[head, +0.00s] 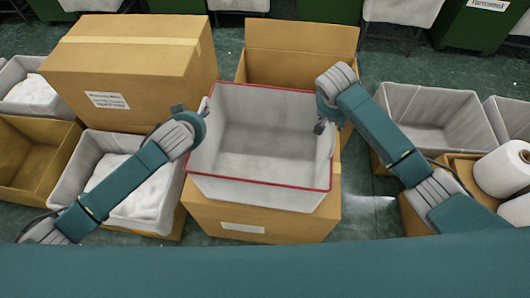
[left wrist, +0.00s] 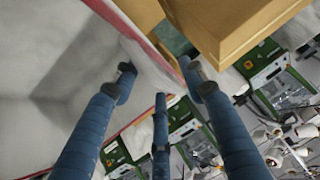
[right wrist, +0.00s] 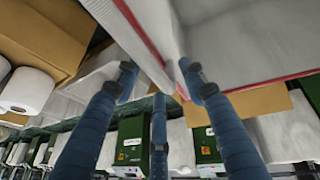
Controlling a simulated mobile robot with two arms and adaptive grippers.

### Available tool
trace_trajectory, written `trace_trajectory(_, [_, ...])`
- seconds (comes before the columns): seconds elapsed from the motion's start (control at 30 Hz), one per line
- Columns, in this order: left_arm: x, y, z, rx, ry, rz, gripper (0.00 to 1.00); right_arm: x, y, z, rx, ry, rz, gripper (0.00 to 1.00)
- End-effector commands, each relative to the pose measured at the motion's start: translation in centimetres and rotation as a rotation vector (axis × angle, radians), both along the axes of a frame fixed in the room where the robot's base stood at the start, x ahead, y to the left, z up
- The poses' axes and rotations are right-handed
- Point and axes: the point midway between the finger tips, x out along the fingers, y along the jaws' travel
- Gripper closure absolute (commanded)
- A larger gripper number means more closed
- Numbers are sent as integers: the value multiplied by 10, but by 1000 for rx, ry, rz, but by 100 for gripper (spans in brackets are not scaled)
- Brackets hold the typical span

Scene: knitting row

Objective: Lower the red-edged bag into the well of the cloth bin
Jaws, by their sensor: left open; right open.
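The red-edged bag (head: 265,140) is a pale grey, open-topped bag with a red rim, upright and empty in the middle of the head view. Below it, a cardboard box (head: 205,222) with a white label shows its front; how deep the bag sits in it is hidden. My left gripper (head: 190,110) is open at the bag's left wall. In the left wrist view, its fingers (left wrist: 157,72) are spread on either side of the red rim. My right gripper (head: 328,125) is open at the right wall. Its fingers (right wrist: 160,72) also straddle the rim; I cannot tell whether they touch.
A large closed carton (head: 130,70) stands behind left, and an open cardboard flap (head: 300,50) rises behind the bag. A lined bin with white cloth (head: 125,200) is at left. An empty grey-lined bin (head: 435,115) and white rolls (head: 503,170) are at right.

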Motion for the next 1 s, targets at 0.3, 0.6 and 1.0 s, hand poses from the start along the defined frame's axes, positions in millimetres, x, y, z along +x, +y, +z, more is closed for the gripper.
trace_trajectory(0.3, [2,0,-2,-1,0,-1,58,1,0,-2,1,-1,1,58])
trace_trajectory(0.6, [2,0,-2,-1,0,1,100,1,0,-2,1,-1,1,100])
trace_trajectory(1.0, [3,0,3,-1,-2,0,100,1,0,3,2,-1,1,100])
